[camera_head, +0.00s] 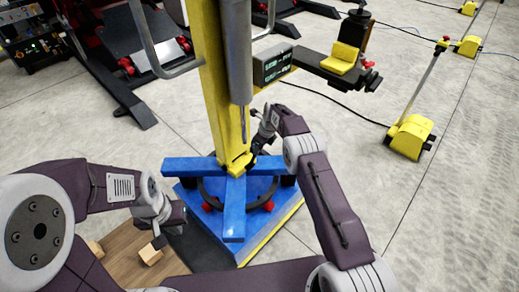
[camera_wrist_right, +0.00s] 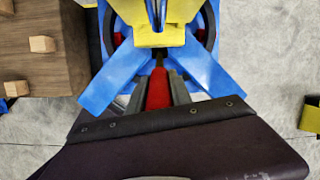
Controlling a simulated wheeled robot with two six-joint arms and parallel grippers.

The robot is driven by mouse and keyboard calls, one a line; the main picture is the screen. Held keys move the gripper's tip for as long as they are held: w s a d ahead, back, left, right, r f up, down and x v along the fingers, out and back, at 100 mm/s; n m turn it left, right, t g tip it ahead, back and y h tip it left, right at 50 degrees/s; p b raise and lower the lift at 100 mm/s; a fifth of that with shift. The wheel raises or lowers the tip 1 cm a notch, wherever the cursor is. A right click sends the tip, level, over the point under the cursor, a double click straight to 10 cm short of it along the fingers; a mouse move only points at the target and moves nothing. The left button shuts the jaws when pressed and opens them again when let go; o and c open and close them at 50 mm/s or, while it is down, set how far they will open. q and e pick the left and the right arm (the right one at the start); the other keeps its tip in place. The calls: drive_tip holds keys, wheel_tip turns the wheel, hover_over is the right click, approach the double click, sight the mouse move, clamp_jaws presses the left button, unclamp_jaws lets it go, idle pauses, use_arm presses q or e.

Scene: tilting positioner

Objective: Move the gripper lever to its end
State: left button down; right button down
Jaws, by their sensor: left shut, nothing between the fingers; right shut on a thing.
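The tilting positioner has a yellow column (camera_head: 218,90) on a blue cross-shaped base (camera_head: 235,205). In the right wrist view the blue base (camera_wrist_right: 122,82) spreads out beyond the gripper, with the yellow column foot (camera_wrist_right: 155,38) above. My right gripper (camera_wrist_right: 158,72) is shut on a red lever (camera_wrist_right: 158,90), which shows between its grey fingers. In the head view my right gripper (camera_head: 254,150) is low beside the column, and the lever is hidden there. My left gripper (camera_head: 158,240) is shut and empty, over a wooden surface near a small wooden block.
The small wooden block (camera_head: 150,254) sits on a brown wooden box (camera_head: 125,245) at the lower left. A yellow floor unit with a handle (camera_head: 410,137) stands to the right. Grey floor between is clear.

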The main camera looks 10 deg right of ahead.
idle(0.3)
drive_tip(key=c, duration=1.2)
unclamp_jaws()
drive_tip(key=shift+o, duration=0.2)
drive_tip(key=v, duration=0.9)
drive_tip(key=shift+s+b, duration=0.1)
drive_tip(key=shift+b, duration=0.25)
